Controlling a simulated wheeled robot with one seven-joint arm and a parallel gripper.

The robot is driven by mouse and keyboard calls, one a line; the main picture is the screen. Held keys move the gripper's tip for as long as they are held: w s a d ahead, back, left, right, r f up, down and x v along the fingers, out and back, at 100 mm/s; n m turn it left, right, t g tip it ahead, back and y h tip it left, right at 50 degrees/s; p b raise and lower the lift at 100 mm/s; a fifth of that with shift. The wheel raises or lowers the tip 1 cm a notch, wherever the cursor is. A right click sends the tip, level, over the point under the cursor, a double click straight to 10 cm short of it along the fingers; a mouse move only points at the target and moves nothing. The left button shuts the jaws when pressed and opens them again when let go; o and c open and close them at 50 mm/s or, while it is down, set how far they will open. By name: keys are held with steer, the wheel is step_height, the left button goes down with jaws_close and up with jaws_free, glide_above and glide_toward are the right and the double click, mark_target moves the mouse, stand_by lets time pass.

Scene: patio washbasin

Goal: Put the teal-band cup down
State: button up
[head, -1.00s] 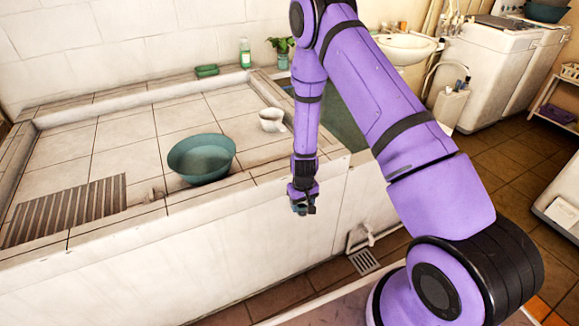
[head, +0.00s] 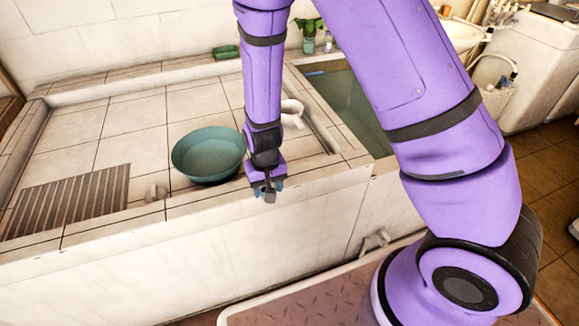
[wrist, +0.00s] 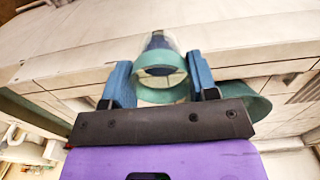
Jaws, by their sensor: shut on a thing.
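The teal-band cup (wrist: 160,93) shows in the wrist view as a pale, see-through cup with a teal rim band and a dark blue patch inside. My gripper (wrist: 160,80) is shut on it, with one blue finger on each side. In the head view my gripper (head: 267,190) points down by the counter's front edge, just right of the teal basin. I cannot make out the cup in the head view.
The teal basin (head: 207,155) stands on the tiled counter (head: 130,135). A white handled cup (head: 291,110) is partly behind my arm. A water-filled trough (head: 350,105) is right. The counter's middle-left is clear.

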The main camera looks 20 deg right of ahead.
steer(key=w+d, duration=0.3)
steer(key=w+d+f, duration=0.1)
steer(key=w+d, duration=0.5)
steer(key=d, duration=0.1)
steer(key=shift+w+f, duration=0.2)
steer(key=shift+w, duration=0.15)
steer(key=shift+w+d+f, duration=0.15)
steer(key=shift+f, duration=0.75)
steer(key=shift+w+d+f, duration=0.1)
steer(key=shift+f, duration=0.75)
steer(key=shift+f, duration=0.1)
steer(key=o, duration=0.9)
step_height(320, 180, up, 12)
steer(key=shift+r, duration=0.2)
